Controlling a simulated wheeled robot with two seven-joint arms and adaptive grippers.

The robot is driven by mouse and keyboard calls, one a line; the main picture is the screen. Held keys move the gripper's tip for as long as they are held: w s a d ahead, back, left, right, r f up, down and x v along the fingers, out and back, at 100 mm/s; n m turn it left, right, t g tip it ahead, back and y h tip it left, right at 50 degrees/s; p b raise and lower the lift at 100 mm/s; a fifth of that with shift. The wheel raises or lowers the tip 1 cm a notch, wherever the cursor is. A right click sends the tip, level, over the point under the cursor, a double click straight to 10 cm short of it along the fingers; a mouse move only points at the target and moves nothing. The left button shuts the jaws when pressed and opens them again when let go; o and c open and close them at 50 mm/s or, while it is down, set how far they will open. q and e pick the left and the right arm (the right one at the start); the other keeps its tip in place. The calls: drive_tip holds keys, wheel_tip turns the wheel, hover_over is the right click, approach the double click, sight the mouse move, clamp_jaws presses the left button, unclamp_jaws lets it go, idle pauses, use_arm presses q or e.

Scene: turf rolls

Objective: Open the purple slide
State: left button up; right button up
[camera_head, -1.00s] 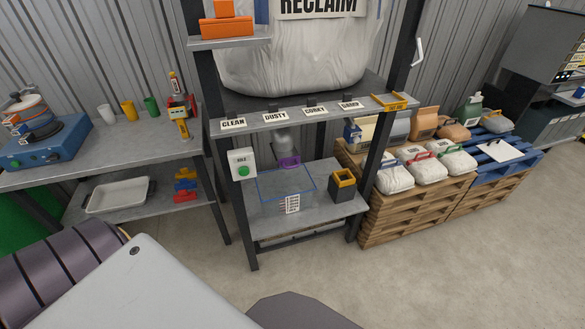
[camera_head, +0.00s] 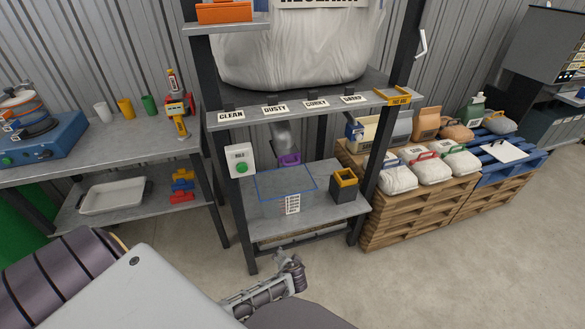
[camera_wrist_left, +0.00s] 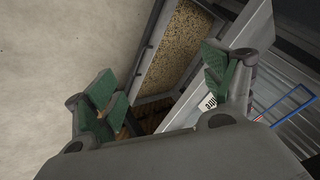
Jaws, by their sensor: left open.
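The purple slide (camera_head: 289,159) is a small purple piece at the lower end of the grey spout (camera_head: 284,137), under the shelf and above the clear bin. My left gripper shows at the bottom of the head view (camera_head: 290,276), low in front of the stand and well apart from the slide. In the left wrist view the same gripper (camera_wrist_left: 160,76) has its green-padded fingers spread, with nothing between them. I cannot make out the slide in that view. My right gripper is not in view.
A clear blue-edged bin (camera_head: 287,184) stands on the lower shelf, beside a black and yellow box (camera_head: 343,186). A green-button box (camera_head: 240,161) is on the left post. A labelled shelf edge (camera_head: 300,108) crosses above. Sacks on pallets (camera_head: 410,206) stand right.

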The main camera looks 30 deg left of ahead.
use_arm(q)
drive_tip(key=w+r+n+t+y+b, duration=0.15)
drive_tip(key=w+r, duration=0.25)
drive_tip(key=r, duration=0.5)
drive_tip(key=w+r+n+t+y+b, duration=0.1)
drive_tip(key=w+r+n+t+y, duration=0.2)
drive_tip(key=r, duration=0.6)
drive_tip(key=n+y, duration=0.4)
drive_tip(key=n, duration=0.2)
approach(292, 164)
drive_tip(key=v, duration=0.3)
drive_tip(key=shift+s+f+t+h+b, duration=0.25)
drive_tip(key=shift+s+t+b, duration=0.05)
drive_tip(key=shift+t+b, duration=0.15)
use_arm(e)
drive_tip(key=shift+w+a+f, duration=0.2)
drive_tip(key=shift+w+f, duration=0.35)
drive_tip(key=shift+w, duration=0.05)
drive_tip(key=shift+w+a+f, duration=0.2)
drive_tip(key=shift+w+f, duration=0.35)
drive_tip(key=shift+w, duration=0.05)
use_arm(q)
drive_tip(key=shift+w+a, duration=0.1)
drive_tip(key=shift+a, duration=0.05)
drive_tip(key=shift+p+x, duration=0.35)
drive_tip(key=shift+x, duration=6.4)
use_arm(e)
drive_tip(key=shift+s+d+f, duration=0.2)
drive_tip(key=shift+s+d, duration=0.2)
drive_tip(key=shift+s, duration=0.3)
